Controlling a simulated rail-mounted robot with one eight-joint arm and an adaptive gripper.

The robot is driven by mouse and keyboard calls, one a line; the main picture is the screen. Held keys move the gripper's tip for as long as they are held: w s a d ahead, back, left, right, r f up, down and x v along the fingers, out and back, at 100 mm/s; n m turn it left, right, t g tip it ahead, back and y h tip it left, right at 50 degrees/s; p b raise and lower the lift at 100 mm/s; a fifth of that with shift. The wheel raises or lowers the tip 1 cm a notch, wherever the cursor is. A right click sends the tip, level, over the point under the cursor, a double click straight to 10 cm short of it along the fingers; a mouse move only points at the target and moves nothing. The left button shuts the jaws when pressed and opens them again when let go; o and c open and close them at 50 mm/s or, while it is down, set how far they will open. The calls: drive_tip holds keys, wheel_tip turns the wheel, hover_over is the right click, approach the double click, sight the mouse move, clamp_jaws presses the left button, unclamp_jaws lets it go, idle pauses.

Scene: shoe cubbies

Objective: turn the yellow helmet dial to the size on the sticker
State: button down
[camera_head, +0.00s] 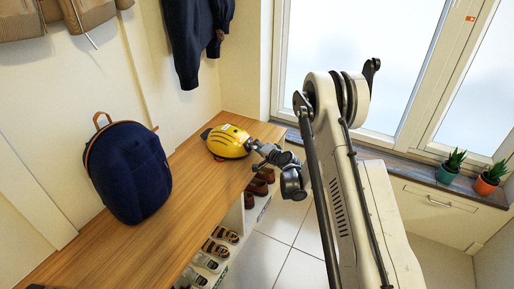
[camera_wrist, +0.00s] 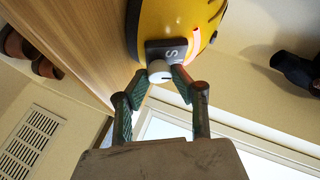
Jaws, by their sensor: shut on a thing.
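The yellow helmet (camera_head: 228,141) with black stripes rests on the wooden bench top near the window end. In the wrist view the helmet (camera_wrist: 172,18) fills the top middle. A dark plate on it carries a light letter that looks like an S (camera_wrist: 176,53). A pale round dial (camera_wrist: 159,71) sticks out below that plate. My gripper (camera_wrist: 161,76) has its two green-grey fingers closed on the dial, one on each side. In the head view my gripper (camera_head: 257,148) reaches the helmet's right side. Any marks on the dial are too small to read.
A navy backpack (camera_head: 130,172) stands on the wooden bench (camera_head: 110,240), left of the helmet. Shoes (camera_head: 222,240) fill the cubbies below. Dark clothing (camera_head: 197,40) hangs above. Potted plants (camera_head: 451,167) stand on the windowsill at right. The bench between backpack and helmet is clear.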

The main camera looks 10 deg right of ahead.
drive_tip(key=m, duration=0.2)
drive_tip(key=m+g+h, duration=0.1)
drive_tip(key=m, duration=0.1)
drive_tip(key=shift+a+r+g+h, duration=0.1)
drive_tip(key=shift+r+g+h, duration=0.1)
drive_tip(key=shift+g+h, duration=0.1)
drive_tip(key=shift+w+m+g+h+p, duration=0.1)
drive_tip(key=shift+m+g+h+p, duration=0.15)
drive_tip(key=shift+m+g, duration=0.5)
drive_tip(key=shift+m+g+h+p, duration=0.15)
drive_tip(key=shift+m+g+p, duration=0.1)
drive_tip(key=shift+m, duration=0.9)
drive_tip(key=c, duration=1.5)
unclamp_jaws()
drive_tip(key=shift+o, duration=0.2)
drive_tip(key=v, duration=1.2)
